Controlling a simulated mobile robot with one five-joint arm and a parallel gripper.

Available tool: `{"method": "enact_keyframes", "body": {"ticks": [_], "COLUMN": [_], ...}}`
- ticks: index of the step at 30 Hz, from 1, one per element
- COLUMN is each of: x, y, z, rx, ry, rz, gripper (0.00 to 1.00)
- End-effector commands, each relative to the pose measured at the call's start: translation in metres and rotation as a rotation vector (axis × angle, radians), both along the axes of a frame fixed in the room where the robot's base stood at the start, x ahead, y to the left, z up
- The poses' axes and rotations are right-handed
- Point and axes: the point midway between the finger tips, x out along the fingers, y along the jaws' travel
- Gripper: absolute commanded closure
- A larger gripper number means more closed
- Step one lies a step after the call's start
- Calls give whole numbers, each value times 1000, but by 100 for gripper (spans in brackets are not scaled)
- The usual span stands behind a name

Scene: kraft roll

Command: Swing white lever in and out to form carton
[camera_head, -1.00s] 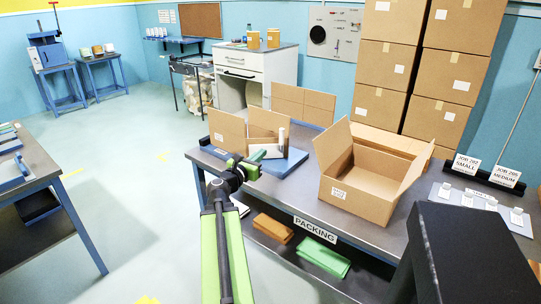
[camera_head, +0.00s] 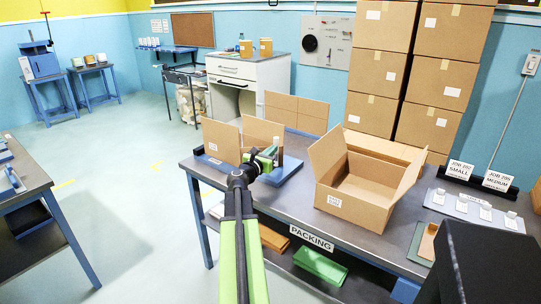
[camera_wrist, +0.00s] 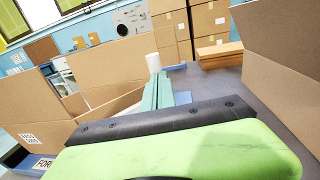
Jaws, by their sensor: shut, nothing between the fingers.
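The white lever (camera_head: 280,147) is an upright post at the right side of a blue forming stand (camera_head: 290,171) on the packing bench. In the wrist view it is a white cylinder (camera_wrist: 153,62) just beyond my fingertips. My gripper (camera_head: 269,153) is shut and empty, close in front of and left of the lever; I cannot tell whether they touch. Its pale green fingers (camera_wrist: 159,92) point at the lever in the wrist view. A brown carton (camera_head: 222,141) stands on the stand with panels upright; my gripper hides part of it.
A large open box (camera_head: 352,208) stands right of the stand on the packing bench (camera_head: 310,215). A flat cardboard panel (camera_head: 297,112) stands behind. Stacked cartons (camera_head: 376,70) rise at the back. Job signs (camera_head: 478,176) stand at the right.

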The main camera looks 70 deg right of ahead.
Motion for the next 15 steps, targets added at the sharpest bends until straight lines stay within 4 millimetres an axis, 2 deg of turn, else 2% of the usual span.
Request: {"method": "enact_keyframes", "body": {"ticks": [3, 15], "x": [1, 7], "y": [-6, -5], "z": [0, 0], "rx": [0, 0], "ry": [0, 0], "rz": [2, 26], "gripper": [100, 100]}}
